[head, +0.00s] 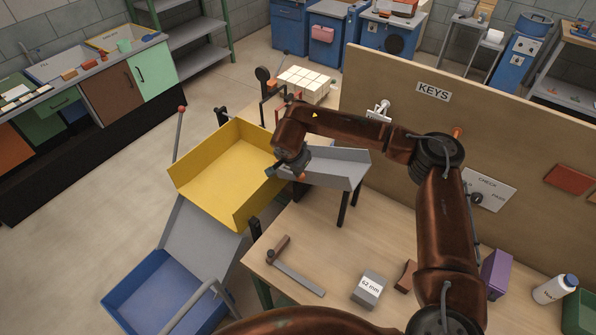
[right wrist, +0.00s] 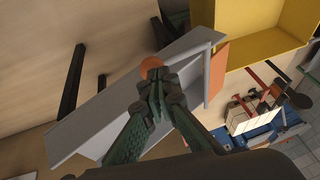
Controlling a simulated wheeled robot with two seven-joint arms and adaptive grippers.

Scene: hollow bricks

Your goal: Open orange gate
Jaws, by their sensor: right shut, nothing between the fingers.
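The orange gate (right wrist: 217,72) is a flat panel across the end of a grey chute (right wrist: 120,95), beside the yellow tray (right wrist: 262,30), in the right wrist view. In the head view the grey chute (head: 338,167) stands on dark legs, and my arm and gripper largely cover the gate end. A round orange knob (right wrist: 151,65) shows just beyond my right fingertips. My right gripper (right wrist: 157,88) is shut and empty over the chute; it also shows in the head view (head: 293,170). Whether the fingertips touch the knob I cannot tell. My left gripper is not in view.
The yellow tray (head: 222,172) lies left of the chute, above a grey ramp and blue bin (head: 160,290). A board with a KEYS sign (head: 433,91) stands behind the workbench.

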